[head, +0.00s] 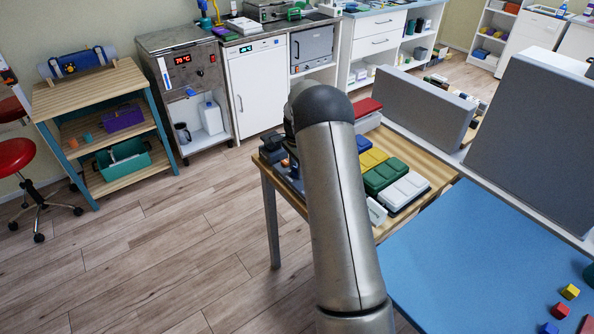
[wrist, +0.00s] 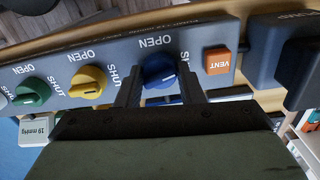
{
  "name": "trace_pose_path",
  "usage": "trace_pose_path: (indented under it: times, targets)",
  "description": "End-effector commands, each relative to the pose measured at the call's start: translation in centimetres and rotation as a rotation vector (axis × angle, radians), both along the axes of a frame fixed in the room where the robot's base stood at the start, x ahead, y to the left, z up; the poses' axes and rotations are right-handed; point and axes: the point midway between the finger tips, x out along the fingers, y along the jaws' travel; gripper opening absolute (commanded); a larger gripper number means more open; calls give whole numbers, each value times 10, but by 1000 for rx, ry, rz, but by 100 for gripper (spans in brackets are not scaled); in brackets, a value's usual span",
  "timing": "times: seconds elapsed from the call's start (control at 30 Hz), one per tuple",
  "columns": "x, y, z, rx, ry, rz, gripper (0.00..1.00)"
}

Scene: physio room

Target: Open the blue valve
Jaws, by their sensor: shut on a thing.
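The blue valve (wrist: 160,71) is a round blue knob on a grey panel in the wrist view, with the word OPEN printed above it. A pale mark on the knob lies toward its right side; I cannot tell its exact setting. My gripper (wrist: 160,80) comes from below, with one dark finger on each side of the blue knob, shut on it. The SHUT lettering near the blue knob is partly hidden by the fingers. In the head view, my arm hides the gripper and the knob.
A yellow knob (wrist: 89,82) and a green knob (wrist: 33,92) sit left of the blue one on the same panel. An orange VENT button (wrist: 217,61) is close on its right. A dark box (wrist: 298,66) stands further right. The wooden table (head: 271,177) carries coloured cases.

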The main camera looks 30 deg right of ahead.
Motion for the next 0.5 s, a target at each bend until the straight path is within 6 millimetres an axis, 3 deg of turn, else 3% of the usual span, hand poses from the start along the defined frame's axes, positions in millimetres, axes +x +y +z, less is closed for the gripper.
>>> trace_pose_path:
  times: [0.5]
  targets:
    - [0,0,-1,0,-2,490,11]
